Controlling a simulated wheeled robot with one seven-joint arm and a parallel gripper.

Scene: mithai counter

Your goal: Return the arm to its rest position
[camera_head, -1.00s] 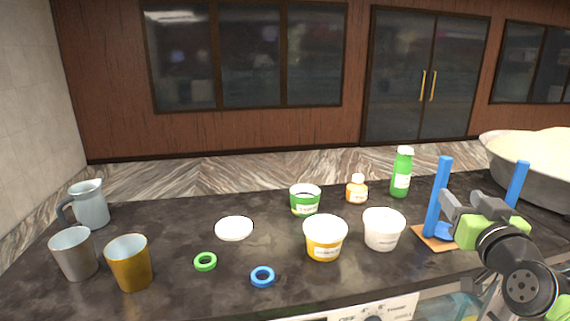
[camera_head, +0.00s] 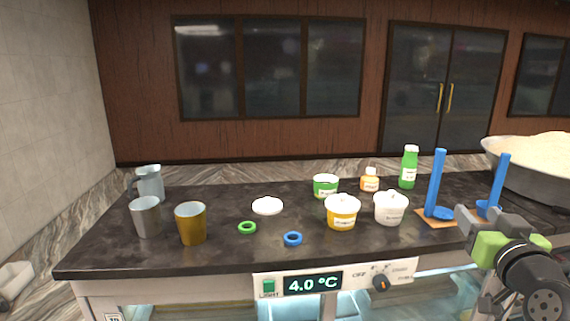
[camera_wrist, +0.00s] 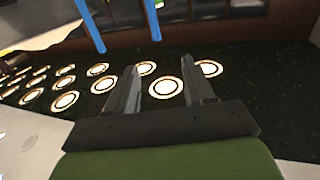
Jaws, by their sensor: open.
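My gripper (camera_head: 479,227) is at the right front of the counter in the head view, at the end of my green and black arm.
The dark counter (camera_head: 120,250) holds a grey cup (camera_head: 146,218), a gold cup (camera_head: 191,225), a jug (camera_head: 150,184), a green ring (camera_head: 247,228), a blue ring (camera_head: 293,239), tubs (camera_head: 341,214) and bottles (camera_head: 409,168). A large bowl (camera_head: 530,180) stands far right. The front left is clear.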

